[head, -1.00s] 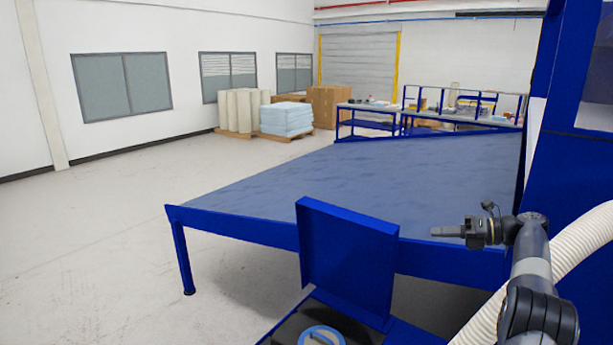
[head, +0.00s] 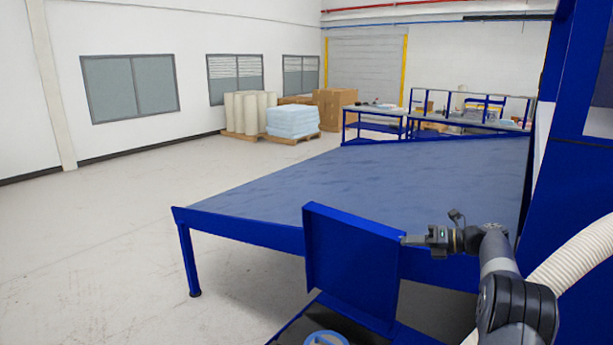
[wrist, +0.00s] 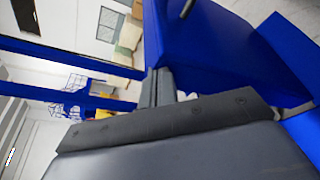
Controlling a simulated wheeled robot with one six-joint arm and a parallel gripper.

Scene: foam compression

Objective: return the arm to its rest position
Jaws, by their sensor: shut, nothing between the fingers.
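My gripper (head: 405,240) shows in the head view at the right, pointing left. Its fingers are shut with nothing between them. It is in front of the big table's near edge, and its tips appear beside the right edge of the upright blue panel (head: 350,250). I cannot tell whether they touch it. In the wrist view the shut fingers (wrist: 158,85) show at the centre, with a blue surface behind them. My dark arm rises from the lower right in the head view.
A large blue-framed table (head: 240,228) with a bare blue-grey top fills the middle. A blue ring-shaped object (head: 325,339) lies below the panel. A white corrugated hose (head: 580,258) curves at the right. Pallets with rolls and light-blue blocks (head: 292,122) stand far back. Floor at left is clear.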

